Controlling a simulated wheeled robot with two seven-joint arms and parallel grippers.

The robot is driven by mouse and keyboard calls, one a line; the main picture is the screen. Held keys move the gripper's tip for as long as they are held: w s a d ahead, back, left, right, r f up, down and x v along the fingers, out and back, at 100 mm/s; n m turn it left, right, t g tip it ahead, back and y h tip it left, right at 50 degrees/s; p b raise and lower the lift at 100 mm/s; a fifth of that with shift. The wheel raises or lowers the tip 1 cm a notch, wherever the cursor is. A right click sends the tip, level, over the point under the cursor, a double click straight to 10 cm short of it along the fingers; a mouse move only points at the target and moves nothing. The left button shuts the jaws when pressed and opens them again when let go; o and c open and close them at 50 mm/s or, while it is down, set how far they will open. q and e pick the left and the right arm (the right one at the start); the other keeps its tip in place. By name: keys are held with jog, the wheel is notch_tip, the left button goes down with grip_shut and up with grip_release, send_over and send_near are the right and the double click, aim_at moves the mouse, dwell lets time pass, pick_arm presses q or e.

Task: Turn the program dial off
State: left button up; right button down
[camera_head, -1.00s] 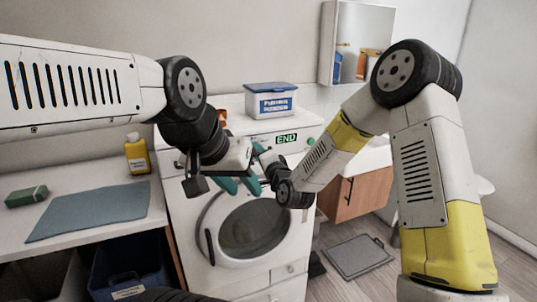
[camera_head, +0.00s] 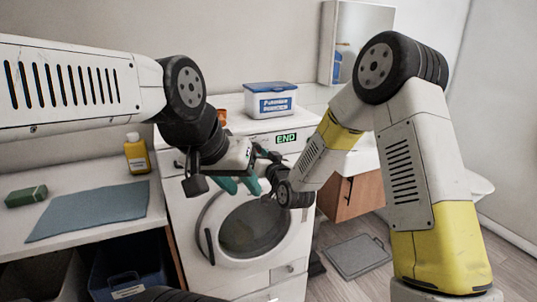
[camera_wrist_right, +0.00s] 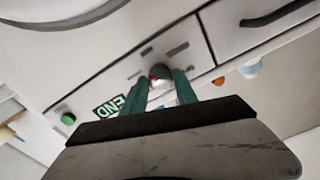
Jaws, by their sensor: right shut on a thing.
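The washing machine (camera_head: 185,215) stands in the middle, its display (camera_head: 286,138) reading END. The right wrist view shows the round silver program dial (camera_wrist_right: 159,72), with a small red mark, beside the display (camera_wrist_right: 108,107). My right gripper (camera_wrist_right: 166,82) has its teal fingers on both sides of the dial and is shut on it. In the head view, my right gripper's fingers and the dial are mostly hidden behind my arms. My left gripper (camera_head: 240,186) hangs in front of the machine, above the round door (camera_head: 253,230), with its teal fingers apart and empty.
A white box with a blue lid (camera_head: 270,99) stands on top of the machine. A yellow bottle (camera_head: 137,153), a blue cloth (camera_head: 90,212) and a green sponge (camera_head: 26,196) are on the left counter. The right wrist view shows a green button (camera_wrist_right: 68,119) on the panel.

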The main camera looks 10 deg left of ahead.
jog(key=n, duration=2.8)
jog(key=shift+d, duration=0.15)
jog(key=shift+w, duration=0.1)
jog(key=c, duration=0.9)
grip_release()
jog(key=shift+r, duration=0.1)
jog(key=shift+c, duration=0.2)
jog(key=v, duration=0.7)
jog(key=shift+s+d, duration=0.25)
jog(key=shift+s, duration=0.1)
